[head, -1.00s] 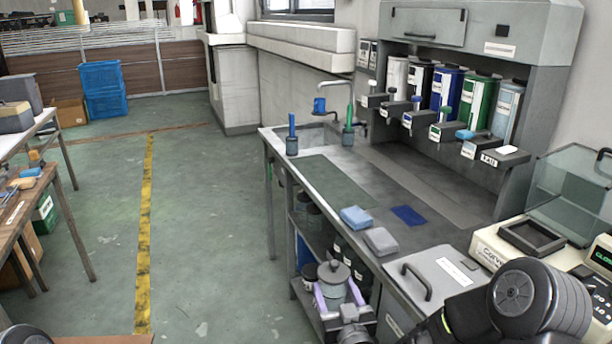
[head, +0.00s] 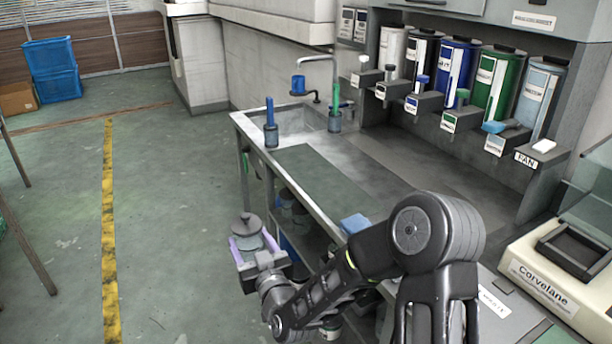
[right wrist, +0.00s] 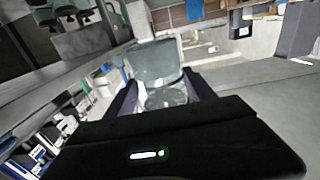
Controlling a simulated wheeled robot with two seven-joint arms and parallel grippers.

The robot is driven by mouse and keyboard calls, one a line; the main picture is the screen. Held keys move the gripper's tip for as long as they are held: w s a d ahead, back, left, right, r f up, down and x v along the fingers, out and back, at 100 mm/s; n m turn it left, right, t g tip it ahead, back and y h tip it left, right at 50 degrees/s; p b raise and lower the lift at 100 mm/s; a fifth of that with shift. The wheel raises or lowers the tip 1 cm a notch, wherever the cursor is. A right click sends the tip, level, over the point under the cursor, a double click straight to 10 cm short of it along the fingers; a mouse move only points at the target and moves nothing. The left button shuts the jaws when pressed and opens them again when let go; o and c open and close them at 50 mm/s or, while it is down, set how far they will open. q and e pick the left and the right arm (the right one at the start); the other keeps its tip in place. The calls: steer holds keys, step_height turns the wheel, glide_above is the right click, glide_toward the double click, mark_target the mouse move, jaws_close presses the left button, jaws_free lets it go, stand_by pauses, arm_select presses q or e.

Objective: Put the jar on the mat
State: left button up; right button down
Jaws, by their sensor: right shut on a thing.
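The jar (head: 247,228) has a grey knobbed lid and a glassy grey body. My right gripper (head: 254,246), with purple-lined fingers, is shut on it and holds it upright in the air, left of the counter's front edge. In the right wrist view the clear jar (right wrist: 155,62) sits between the fingers of the gripper (right wrist: 162,95). My left gripper is out of view.
The grey counter (head: 392,180) has a sink, a blue brush in a holder (head: 270,125) and a green one (head: 335,118) at its far end. A blue block (head: 354,223) lies near my right arm. Several dispensers line the back. Open floor lies left.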

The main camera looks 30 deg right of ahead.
steer(key=d+r+m+g+h+b, duration=0.1)
steer(key=d+r+m+h, duration=0.2)
steer(key=d, duration=0.6)
steer(key=d+r+m+g+h+b, duration=0.1)
steer(key=d+r+m+g+h, duration=0.1)
steer(key=d+r+h, duration=0.3)
steer(key=w+d+r+m+g+h+b, duration=0.1)
steer(key=d+r, duration=0.6)
steer(key=d, duration=0.7)
steer(key=m+g+h, duration=0.1)
steer(key=m+h, duration=0.1)
steer(key=h, duration=0.1)
steer(key=shift+r+m, duration=0.3)
steer(key=shift+r, duration=0.05)
steer(key=shift+f+b, duration=0.8)
steer(key=shift+f, duration=2.35)
steer(key=shift+f, duration=0.1)
steer(key=shift+f+b, duration=0.35)
steer(key=shift+f, duration=1.45)
